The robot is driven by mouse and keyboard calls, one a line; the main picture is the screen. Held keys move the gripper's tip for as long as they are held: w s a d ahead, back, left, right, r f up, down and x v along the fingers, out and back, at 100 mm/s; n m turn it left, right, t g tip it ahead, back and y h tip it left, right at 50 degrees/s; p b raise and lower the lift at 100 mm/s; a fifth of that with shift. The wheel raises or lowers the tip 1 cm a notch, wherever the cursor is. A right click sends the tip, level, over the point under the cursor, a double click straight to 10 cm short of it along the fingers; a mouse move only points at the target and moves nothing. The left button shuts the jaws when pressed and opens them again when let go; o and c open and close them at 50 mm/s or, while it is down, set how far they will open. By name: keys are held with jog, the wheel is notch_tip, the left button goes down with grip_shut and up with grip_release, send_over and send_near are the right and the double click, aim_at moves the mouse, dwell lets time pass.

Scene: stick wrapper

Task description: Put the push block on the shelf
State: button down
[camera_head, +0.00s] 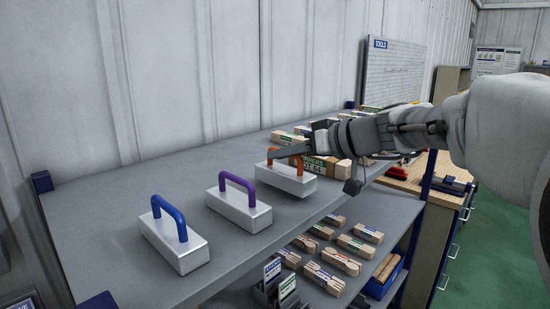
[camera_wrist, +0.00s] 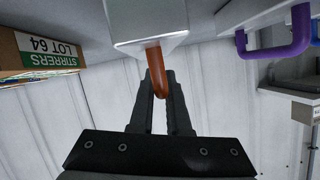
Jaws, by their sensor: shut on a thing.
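A silver-white push block with an orange handle (camera_head: 286,179) is at the top shelf (camera_head: 120,262), near its front edge. I cannot tell whether its base touches the surface. My gripper (camera_head: 277,154) reaches in from the right and is shut on the orange handle. In the wrist view the fingers (camera_wrist: 159,88) close around the orange handle (camera_wrist: 156,68), with the block (camera_wrist: 148,22) above it in the picture. A push block with a purple handle (camera_head: 238,213) and one with a blue handle (camera_head: 174,245) stand upright on the shelf to its left.
Cardboard boxes labelled stirrers (camera_head: 325,168) lie close behind my gripper, and show at left in the wrist view (camera_wrist: 38,55). A lower shelf (camera_head: 368,235) holds several wrapped wooden packs. A wooden-topped cabinet (camera_head: 410,178) is at right. The top shelf's back left is bare.

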jog(key=shift+f, duration=0.5)
jog(key=shift+f, duration=0.15)
jog(key=c, duration=0.9)
grip_release()
